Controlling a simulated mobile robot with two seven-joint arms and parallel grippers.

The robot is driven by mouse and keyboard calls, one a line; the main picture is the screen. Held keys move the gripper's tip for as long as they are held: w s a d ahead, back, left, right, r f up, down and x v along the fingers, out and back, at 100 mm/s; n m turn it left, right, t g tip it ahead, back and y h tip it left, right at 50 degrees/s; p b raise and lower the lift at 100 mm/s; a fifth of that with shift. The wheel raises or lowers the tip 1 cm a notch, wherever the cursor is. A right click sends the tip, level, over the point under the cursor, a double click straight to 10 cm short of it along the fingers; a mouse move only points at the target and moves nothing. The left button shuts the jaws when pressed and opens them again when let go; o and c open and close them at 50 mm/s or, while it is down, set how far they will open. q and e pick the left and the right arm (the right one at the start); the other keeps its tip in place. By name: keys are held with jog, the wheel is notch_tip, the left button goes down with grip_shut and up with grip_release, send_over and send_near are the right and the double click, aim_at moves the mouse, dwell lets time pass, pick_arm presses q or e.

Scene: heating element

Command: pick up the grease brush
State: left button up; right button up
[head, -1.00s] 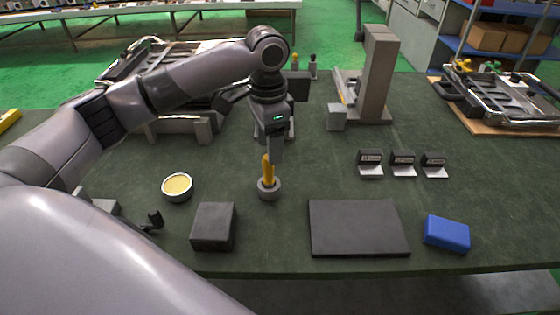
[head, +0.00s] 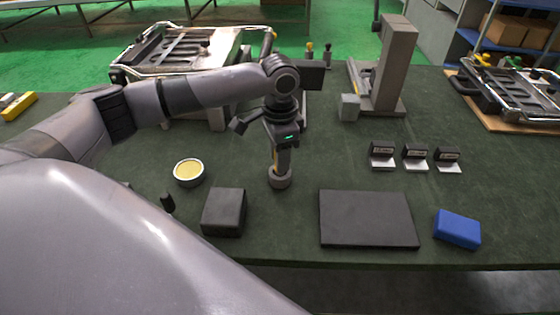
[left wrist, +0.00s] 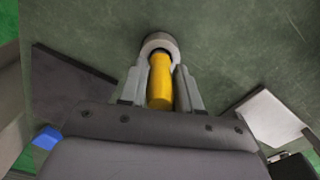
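The grease brush shows as a yellow handle (left wrist: 160,82) in the left wrist view, standing in a small round grey holder (head: 280,181). My left gripper (head: 280,168) points down over the holder, and its fingers mostly hide the brush in the head view. In the left wrist view the fingers (left wrist: 162,85) stand on both sides of the handle, with what look like narrow gaps; they do not look closed on it. The brush's lower end is hidden in the holder (left wrist: 158,42). My right gripper is not in view.
A bowl of yellow grease (head: 188,172) and a dark block (head: 224,211) stand left of the holder. A flat dark plate (head: 368,218) and a blue block (head: 457,228) lie to the right. Several small labelled blocks (head: 415,155) and a grey upright fixture (head: 392,65) stand farther back.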

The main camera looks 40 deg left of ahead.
pick_arm(q)
grip_shut()
jog(key=shift+r, duration=0.1)
notch_tip(320, 180, up, 20)
jog(key=p, duration=0.2)
